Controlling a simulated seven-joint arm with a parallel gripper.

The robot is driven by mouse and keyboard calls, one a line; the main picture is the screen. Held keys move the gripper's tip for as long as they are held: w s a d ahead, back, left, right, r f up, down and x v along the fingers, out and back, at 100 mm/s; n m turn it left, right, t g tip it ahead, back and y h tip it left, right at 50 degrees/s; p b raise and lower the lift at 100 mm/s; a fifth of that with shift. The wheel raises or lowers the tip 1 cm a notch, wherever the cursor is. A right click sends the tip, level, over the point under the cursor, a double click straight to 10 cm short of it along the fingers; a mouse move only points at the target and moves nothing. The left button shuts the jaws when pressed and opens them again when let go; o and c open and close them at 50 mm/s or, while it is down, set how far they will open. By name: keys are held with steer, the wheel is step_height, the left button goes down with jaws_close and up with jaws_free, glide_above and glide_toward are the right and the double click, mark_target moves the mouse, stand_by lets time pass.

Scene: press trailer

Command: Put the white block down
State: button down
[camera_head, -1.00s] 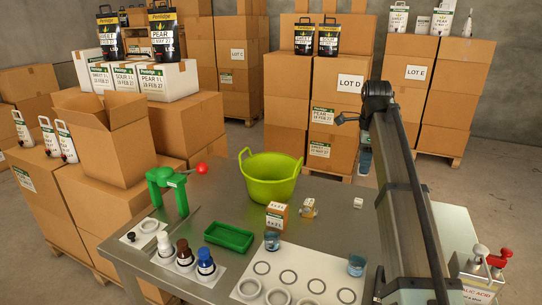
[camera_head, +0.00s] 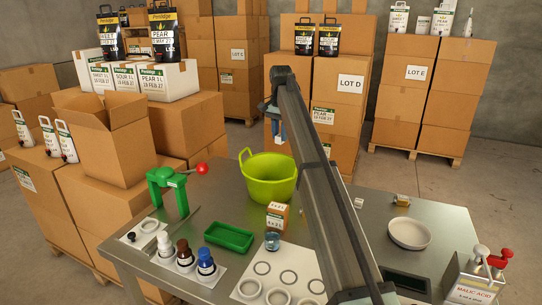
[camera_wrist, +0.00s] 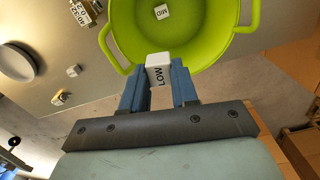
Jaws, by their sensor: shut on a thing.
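My gripper (camera_wrist: 158,84) is shut on a small white block (camera_wrist: 159,71) marked LOW, held between its blue fingers. The block is at the near rim of the green tub in the wrist view. The tub also shows in the wrist view (camera_wrist: 121,30). Another white block (camera_wrist: 162,11), marked MD, lies on the tub's floor.
The steel table (camera_head: 375,230) holds a carton (camera_head: 277,216), a glass (camera_head: 272,241), a green tray (camera_head: 229,237), a round dish (camera_head: 409,233) and a small white block (camera_head: 358,203). A green press (camera_head: 172,192) stands left. My arm hides part of the table's middle.

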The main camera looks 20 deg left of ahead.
steer(key=a+n, duration=0.2)
steer(key=a, duration=0.3)
steer(key=shift+w+d+f, duration=0.1)
steer(key=shift+w+f, duration=0.05)
steer(key=shift+f, duration=5.2)
steer(key=shift+w+d+f, duration=0.1)
steer(key=shift+f, duration=5.2)
steer(key=shift+f, duration=0.15)
steer(key=c, duration=0.9)
jaws_free()
steer(key=shift+o, duration=0.2)
step_height(320, 180, up, 12)
steer(key=shift+r, duration=0.2)
